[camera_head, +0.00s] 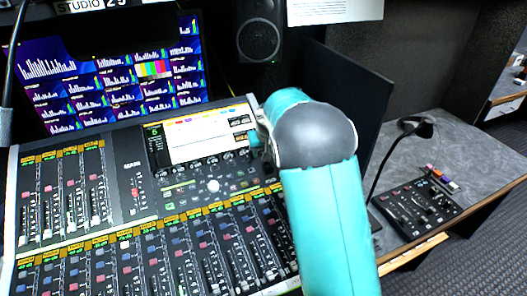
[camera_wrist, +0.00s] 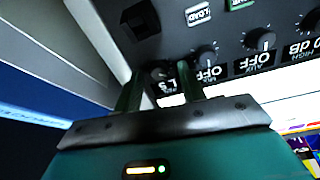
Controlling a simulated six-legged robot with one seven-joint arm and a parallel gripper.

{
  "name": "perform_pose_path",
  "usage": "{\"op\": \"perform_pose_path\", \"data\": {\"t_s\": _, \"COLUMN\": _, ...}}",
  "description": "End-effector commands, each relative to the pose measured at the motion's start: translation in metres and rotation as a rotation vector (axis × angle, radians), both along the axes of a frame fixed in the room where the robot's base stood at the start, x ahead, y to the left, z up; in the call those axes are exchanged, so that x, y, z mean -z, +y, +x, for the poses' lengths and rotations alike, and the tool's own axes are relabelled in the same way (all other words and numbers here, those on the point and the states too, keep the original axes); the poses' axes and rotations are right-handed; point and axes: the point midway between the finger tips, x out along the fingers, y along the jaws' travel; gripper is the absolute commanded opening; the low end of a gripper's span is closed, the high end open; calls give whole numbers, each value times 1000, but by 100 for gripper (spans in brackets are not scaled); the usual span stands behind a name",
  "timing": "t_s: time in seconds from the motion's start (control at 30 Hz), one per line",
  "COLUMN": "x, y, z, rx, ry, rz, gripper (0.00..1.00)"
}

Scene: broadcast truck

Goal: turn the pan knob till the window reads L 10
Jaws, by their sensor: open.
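In the wrist view a small dark knob (camera_wrist: 159,73), which seems to be the pan knob, sits at the end of a row of knobs. Its small window (camera_wrist: 168,87) shows upside down, with an L and a character that may be a 5; part of it is hidden by my gripper. My gripper (camera_wrist: 162,72) is open, one finger on each side of this knob. I cannot tell whether either finger touches it. In the head view my turquoise arm hides most of the gripper at the right end of the mixing console (camera_head: 133,180).
More knobs with OFF windows (camera_wrist: 208,74) run alongside. A white console screen (camera_head: 200,138) sits above the faders. A monitor wall (camera_head: 110,75) and a speaker (camera_head: 259,38) stand behind. A small control panel (camera_head: 417,207) and gooseneck lamp (camera_head: 424,130) are on the right desk.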

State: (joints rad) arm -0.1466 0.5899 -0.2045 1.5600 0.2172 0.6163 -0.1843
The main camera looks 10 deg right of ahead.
Motion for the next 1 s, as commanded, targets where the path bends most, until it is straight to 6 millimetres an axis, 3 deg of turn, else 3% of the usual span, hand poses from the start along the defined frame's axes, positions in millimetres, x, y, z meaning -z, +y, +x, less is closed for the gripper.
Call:
{"op": "perform_pose_path", "data": {"t_s": 0.3, "x": 3, "y": -1, "z": 2, "rx": 0, "ry": 0, "rz": 0, "gripper": 40}}
{"op": "perform_pose_path", "data": {"t_s": 0.5, "x": 3, "y": -1, "z": 2, "rx": 0, "ry": 0, "rz": 0, "gripper": 1}}
{"op": "perform_pose_path", "data": {"t_s": 1.0, "x": 3, "y": -1, "z": 1, "rx": -96, "ry": -7, "rz": -39, "gripper": 0}}
